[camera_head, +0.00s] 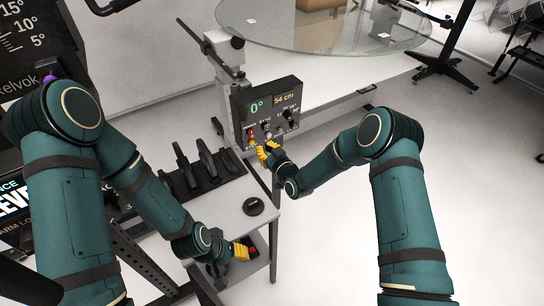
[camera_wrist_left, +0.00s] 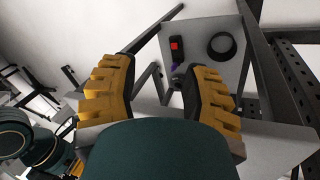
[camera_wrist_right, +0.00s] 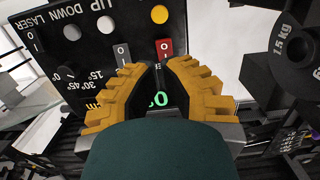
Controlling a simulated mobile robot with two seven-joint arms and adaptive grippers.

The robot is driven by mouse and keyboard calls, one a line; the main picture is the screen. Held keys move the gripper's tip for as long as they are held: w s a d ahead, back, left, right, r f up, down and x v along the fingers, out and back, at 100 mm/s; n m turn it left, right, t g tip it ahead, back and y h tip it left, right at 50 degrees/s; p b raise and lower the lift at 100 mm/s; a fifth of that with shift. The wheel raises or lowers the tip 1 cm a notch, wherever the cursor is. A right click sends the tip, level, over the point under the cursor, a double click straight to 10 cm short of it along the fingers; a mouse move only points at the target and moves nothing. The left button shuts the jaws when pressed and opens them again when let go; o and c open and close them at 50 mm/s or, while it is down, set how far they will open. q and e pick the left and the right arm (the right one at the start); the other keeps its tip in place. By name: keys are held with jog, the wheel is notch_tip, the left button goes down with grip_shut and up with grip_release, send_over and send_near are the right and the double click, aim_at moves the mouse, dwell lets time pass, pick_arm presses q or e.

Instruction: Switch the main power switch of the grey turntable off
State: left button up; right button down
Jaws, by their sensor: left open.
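The turntable's dark control panel (camera_head: 268,105) is upright and shows 0° and 54 cm. Its red switch plate (camera_head: 250,132) is low on the left. In the right wrist view, the panel is upside down and the red plate (camera_wrist_right: 165,49) with I and O marks lies just beyond my right gripper (camera_wrist_right: 159,68). My right gripper's tips are close together at the panel. I cannot tell whether they touch the switch lever or which way it is set. My left gripper (camera_head: 240,250) is open and empty, low beside the small grey table.
A lower shelf carries a red-and-black item (camera_wrist_left: 177,45). The glass turntable (camera_head: 320,30) is behind the panel.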

jog(key=shift+v, duration=2.25)
jog(key=shift+f, duration=0.15)
